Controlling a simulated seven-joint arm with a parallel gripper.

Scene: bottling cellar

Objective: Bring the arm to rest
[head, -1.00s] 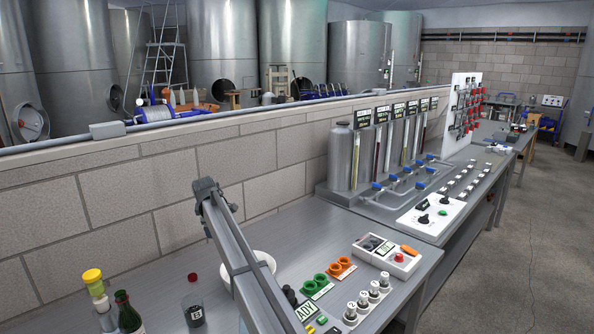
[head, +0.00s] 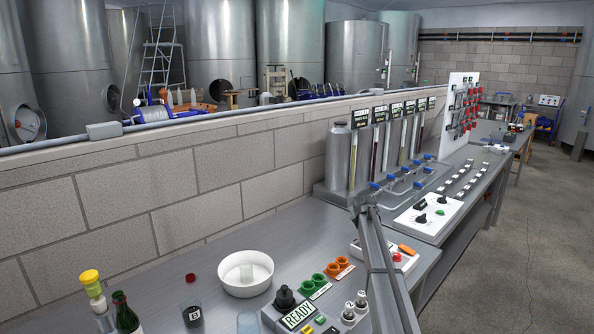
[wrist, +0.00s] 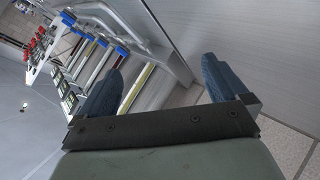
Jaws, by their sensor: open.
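My gripper shows in the wrist view (wrist: 163,62) with its two blue-grey fingers spread well apart. Nothing is between them. Beyond the fingers, the wrist view shows the tilted bench with the blue-handled valves (wrist: 122,50) and bare grey surface. In the head view, my arm's grey link rises from the bottom edge at the right and crosses in front of the bench. It hides part of the switch box (head: 398,258). I cannot make out the gripper fingers in the head view.
On the steel bench (head: 330,228) stand a white bowl (head: 230,284) with a pale object inside, a green bottle (head: 126,315), a yellow-capped bottle (head: 91,280), a dark labelled cup (head: 191,314) and a READY panel (head: 298,315). Gauge columns (head: 380,150) stand near the block wall (head: 110,205).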

